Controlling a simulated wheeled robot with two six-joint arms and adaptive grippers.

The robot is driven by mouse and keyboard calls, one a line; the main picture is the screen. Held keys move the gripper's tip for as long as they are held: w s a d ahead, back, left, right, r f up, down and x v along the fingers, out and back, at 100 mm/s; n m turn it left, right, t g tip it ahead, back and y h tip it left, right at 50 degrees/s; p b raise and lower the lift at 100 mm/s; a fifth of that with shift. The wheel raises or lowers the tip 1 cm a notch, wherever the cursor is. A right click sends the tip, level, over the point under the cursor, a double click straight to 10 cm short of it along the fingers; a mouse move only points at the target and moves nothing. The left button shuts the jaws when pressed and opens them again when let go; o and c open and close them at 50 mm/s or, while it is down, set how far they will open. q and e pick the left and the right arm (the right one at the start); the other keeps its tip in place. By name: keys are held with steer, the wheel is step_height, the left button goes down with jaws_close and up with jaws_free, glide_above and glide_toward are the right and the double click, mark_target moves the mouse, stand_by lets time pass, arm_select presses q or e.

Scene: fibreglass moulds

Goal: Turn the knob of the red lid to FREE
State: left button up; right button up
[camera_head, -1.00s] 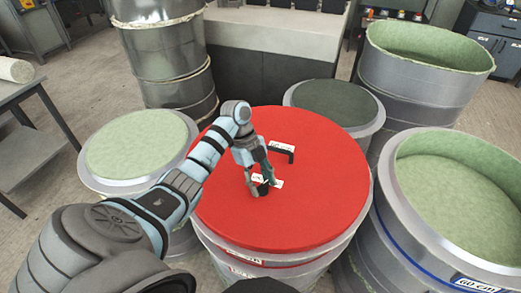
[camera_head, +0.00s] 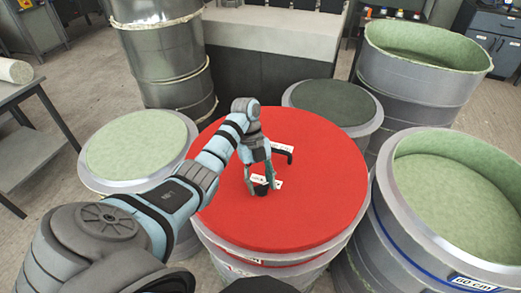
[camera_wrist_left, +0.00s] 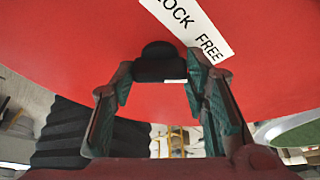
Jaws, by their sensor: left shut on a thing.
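The red lid (camera_head: 325,200) lies flat on a grey drum at the centre of the head view. Its small black knob (camera_head: 261,192) is near the lid's middle, beside a white label (camera_head: 278,184). In the left wrist view the knob (camera_wrist_left: 158,66) sits between the fingertips of my left gripper (camera_wrist_left: 158,78), which is shut on it. The label (camera_wrist_left: 190,25) there reads LOCK and FREE. A white mark shows on the knob's edge; I cannot tell its exact setting. In the head view my left gripper (camera_head: 262,186) points down at the knob. My right gripper is out of view.
A black handle (camera_head: 288,153) stands on the lid behind the knob. Drums surround it: green-topped at left (camera_head: 137,146), dark-topped behind (camera_head: 335,103), open ones at right (camera_head: 455,185) and back right (camera_head: 425,75). A tall metal drum (camera_head: 165,50) stands behind left.

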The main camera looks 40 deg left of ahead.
arm_select(q)
steer(key=o, duration=1.1)
steer(key=shift+o, duration=0.2)
